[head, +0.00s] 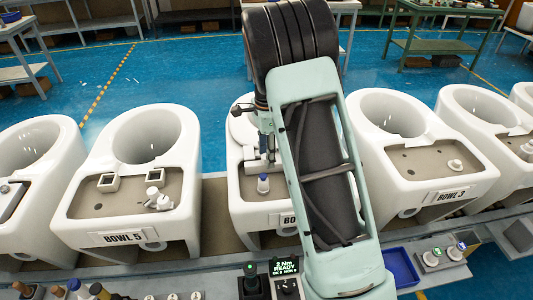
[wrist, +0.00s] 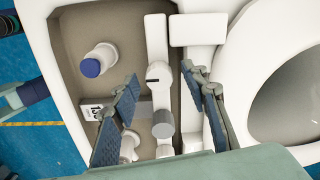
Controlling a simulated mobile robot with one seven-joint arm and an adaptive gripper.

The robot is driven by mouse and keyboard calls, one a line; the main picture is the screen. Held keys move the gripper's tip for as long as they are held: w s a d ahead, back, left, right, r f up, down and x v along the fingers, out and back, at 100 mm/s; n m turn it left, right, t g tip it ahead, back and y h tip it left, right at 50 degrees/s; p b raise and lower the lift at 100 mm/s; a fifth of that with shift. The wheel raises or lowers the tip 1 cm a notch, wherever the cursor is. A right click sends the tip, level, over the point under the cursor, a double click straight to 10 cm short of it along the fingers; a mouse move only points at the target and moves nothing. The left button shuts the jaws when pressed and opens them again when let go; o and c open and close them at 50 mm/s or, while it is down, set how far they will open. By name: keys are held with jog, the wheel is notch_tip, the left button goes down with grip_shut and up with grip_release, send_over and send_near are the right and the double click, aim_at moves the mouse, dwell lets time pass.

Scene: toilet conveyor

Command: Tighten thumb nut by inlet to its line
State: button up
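My gripper (wrist: 160,76) is open in the wrist view, its two blue-grey fingers on either side of a white inlet fitting (wrist: 157,40). A short black line (wrist: 153,80) marks the fitting between the fingertips. A grey round knob (wrist: 163,124), possibly the thumb nut, sits between the fingers lower in the view; I see no finger touching it. In the head view my gripper (head: 266,140) is over the middle bowl (head: 241,195), largely hidden by my arm. A white cylinder with a blue top (wrist: 92,66) stands left of the fitting.
In the head view, bowl 5 (head: 85,230) stands left and bowl 3 (head: 385,190) right on the conveyor. A small display (head: 285,267) reads 2 Nm READY at the front. A blue tray (head: 402,267) lies at front right. A numbered tag (wrist: 92,112) is beside the left finger.

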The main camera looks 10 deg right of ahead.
notch_tip(320, 180, up, 12)
dwell(0.6)
